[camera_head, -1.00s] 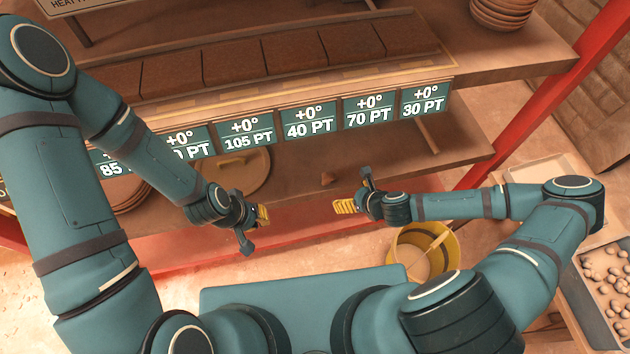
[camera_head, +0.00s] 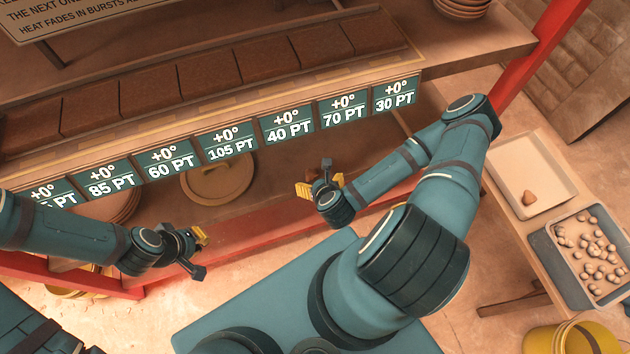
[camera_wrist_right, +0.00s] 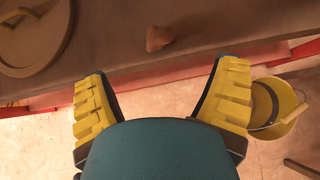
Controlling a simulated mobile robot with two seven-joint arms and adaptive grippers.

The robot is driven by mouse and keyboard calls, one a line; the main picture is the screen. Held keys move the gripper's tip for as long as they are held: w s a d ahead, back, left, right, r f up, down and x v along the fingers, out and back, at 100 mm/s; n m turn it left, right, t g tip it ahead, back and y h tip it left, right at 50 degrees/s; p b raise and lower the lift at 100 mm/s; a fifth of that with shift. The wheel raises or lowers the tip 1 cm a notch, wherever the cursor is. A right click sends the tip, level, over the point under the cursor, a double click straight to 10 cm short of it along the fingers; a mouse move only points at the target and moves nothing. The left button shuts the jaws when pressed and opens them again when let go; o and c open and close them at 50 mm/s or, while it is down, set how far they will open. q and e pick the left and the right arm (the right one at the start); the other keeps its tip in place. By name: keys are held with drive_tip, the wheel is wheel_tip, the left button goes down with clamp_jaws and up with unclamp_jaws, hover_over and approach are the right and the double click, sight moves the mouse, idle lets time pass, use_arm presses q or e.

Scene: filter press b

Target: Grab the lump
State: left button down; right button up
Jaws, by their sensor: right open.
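A small brown cone-like lump (camera_wrist_right: 160,37) lies on the wooden shelf (camera_wrist_right: 200,22) in the right wrist view. It is beyond the fingertips, roughly between their lines, and not touched. In the head view that lump is not clear; my right gripper (camera_head: 321,184) seems to cover it. My right gripper is open and empty, its yellow fingers spread wide, also in the right wrist view (camera_wrist_right: 163,88). Another brown lump (camera_head: 529,198) sits in a pale tray (camera_head: 548,165) at the right. My left gripper (camera_head: 199,236) is left of the right one near the shelf's front; its finger gap is unclear.
A round wooden lid (camera_head: 217,184) lies on the shelf below the row of price signs (camera_head: 231,142). A red beam (camera_head: 255,236) runs along the shelf front. A bin of pebbles (camera_head: 562,272) stands at the right. A yellow bucket (camera_wrist_right: 284,125) stands below the shelf.

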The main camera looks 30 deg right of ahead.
sight(311, 170)
drive_tip(key=b+x, duration=0.2)
drive_tip(key=x, duration=1.1)
drive_tip(key=shift+w+f, duration=0.25)
drive_tip(key=shift+f, duration=0.05)
drive_tip(key=shift+d, duration=0.1)
drive_tip(key=c, duration=1.4)
